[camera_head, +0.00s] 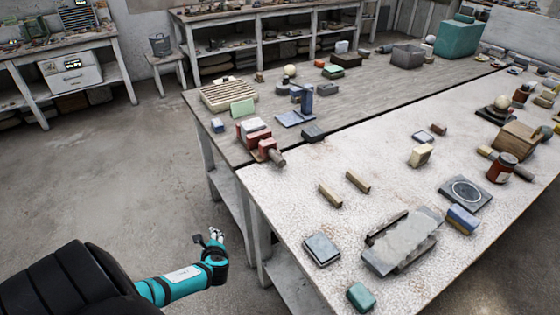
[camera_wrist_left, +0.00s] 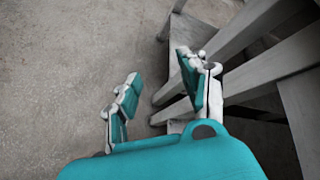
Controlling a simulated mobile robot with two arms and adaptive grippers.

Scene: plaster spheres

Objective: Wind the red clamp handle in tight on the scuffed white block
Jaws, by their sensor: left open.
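A red clamp (camera_head: 257,143) sits at the near left edge of the tables, close to the seam between the grey and the pale top. A whitish block (camera_head: 252,125) is at its far side; whether the jaws touch it is too small to tell. A short brownish cylindrical piece (camera_head: 277,157) sticks out at its near right; I cannot tell if this is the handle. My left gripper (camera_head: 214,238) is off the table, below and left of the clamp. In the left wrist view its fingers (camera_wrist_left: 164,86) are spread and empty. My right gripper is not visible.
White table legs and a lower shelf (camera_wrist_left: 255,85) stand close to the right of my left gripper. The concrete floor (camera_head: 100,185) at left is clear. A slatted wooden tray (camera_head: 228,95), a green block (camera_head: 242,109) and a dark block (camera_head: 313,134) lie near the clamp.

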